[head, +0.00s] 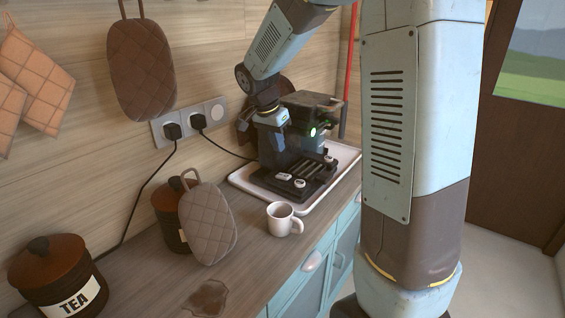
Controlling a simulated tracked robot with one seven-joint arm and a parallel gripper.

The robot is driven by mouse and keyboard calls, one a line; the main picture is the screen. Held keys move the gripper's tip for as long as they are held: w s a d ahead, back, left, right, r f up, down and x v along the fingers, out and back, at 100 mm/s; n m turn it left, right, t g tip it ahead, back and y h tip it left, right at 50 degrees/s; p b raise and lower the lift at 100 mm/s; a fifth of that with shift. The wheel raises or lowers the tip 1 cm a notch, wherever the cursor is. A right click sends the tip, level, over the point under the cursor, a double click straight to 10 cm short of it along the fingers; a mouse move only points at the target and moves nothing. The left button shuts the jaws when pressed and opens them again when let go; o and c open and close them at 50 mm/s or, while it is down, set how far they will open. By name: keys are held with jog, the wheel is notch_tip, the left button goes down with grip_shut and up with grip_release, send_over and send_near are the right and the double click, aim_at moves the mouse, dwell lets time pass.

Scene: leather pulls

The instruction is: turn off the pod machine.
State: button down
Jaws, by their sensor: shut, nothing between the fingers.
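The dark pod machine (318,104) stands on a white tray at the back of the counter, against the wall. A small green light glows on its front. Its low base has a slatted grille and small pale parts, perhaps buttons, at its near edge. My gripper (273,145) is at the machine's left side, pointing down, and is shut and empty. Its dark fingers blend with the dark machine, so I cannot tell whether they touch it. My arm hides part of the machine.
A white mug (281,219) stands in front of the white tray (318,203). Two plugs sit in the wall sockets (187,123). A brown stain (207,298) marks the counter.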

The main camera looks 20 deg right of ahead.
aim_at(288, 175)
jog(key=x, duration=0.9)
jog(key=shift+d+f, duration=0.1)
jog(key=shift+f, duration=0.3)
